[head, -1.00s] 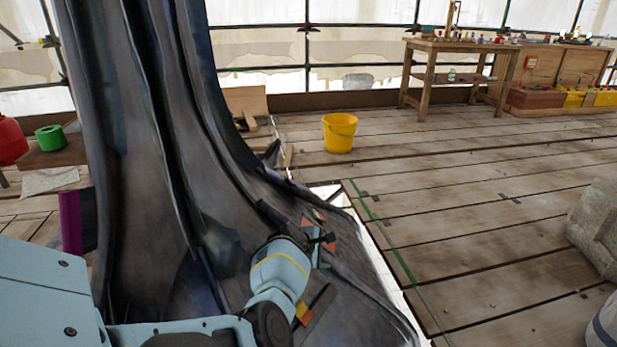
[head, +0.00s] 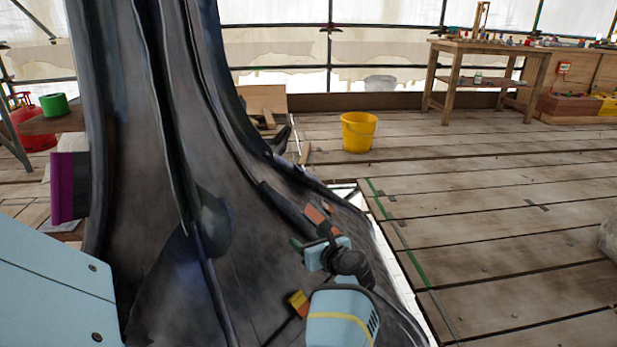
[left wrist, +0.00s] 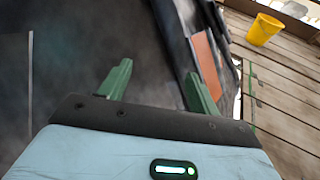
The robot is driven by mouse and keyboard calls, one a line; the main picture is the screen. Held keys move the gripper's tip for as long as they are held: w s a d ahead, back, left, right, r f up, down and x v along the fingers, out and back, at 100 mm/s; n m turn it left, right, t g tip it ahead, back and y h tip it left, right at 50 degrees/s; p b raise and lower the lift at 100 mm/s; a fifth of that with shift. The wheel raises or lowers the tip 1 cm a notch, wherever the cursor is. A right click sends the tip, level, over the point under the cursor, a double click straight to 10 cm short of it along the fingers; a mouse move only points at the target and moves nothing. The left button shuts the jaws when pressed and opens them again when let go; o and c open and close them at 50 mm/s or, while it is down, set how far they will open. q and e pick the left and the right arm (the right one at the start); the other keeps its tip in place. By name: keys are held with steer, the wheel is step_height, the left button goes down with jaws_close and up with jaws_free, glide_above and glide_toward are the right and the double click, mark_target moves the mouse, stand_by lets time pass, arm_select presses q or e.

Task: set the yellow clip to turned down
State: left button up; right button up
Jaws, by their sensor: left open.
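A small yellow and orange-red piece (head: 299,303), which looks like the yellow clip, sits low on the dark spire, just left of my left wrist in the head view. Its exact setting is too small to tell. My left gripper (head: 312,241) is beyond it, close over the spire's flared foot. In the left wrist view the two green fingers (left wrist: 158,74) stand apart with nothing between them. An orange-red strip (head: 318,215) lies on the spire just past the fingers; it also shows in the left wrist view (left wrist: 204,66). My right gripper is not in view.
The dark ribbed spire (head: 150,150) fills the left and centre. A purple block (head: 69,188) is at its left side. A yellow bucket (head: 358,132) stands on open plank floor, with a wooden workbench (head: 490,47) behind. A green line (head: 404,250) runs along the floor.

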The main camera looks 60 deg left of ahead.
arm_select(q)
steer(key=s+d+f+n+g+h+b, duration=0.1)
steer(key=s+d+f+n+g+h, duration=0.2)
steer(key=d+f, duration=0.5)
steer(key=s+d+n+h, duration=0.1)
steer(key=d+n+h, duration=0.1)
steer(key=d+h, duration=0.1)
steer(key=shift+s+g+b, duration=0.3)
steer(key=shift+g+b, duration=0.1)
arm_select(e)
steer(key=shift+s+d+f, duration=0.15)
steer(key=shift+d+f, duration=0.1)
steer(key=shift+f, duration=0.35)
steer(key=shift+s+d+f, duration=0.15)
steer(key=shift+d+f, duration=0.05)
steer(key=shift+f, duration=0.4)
arm_select(q)
steer(key=shift+f, duration=0.1)
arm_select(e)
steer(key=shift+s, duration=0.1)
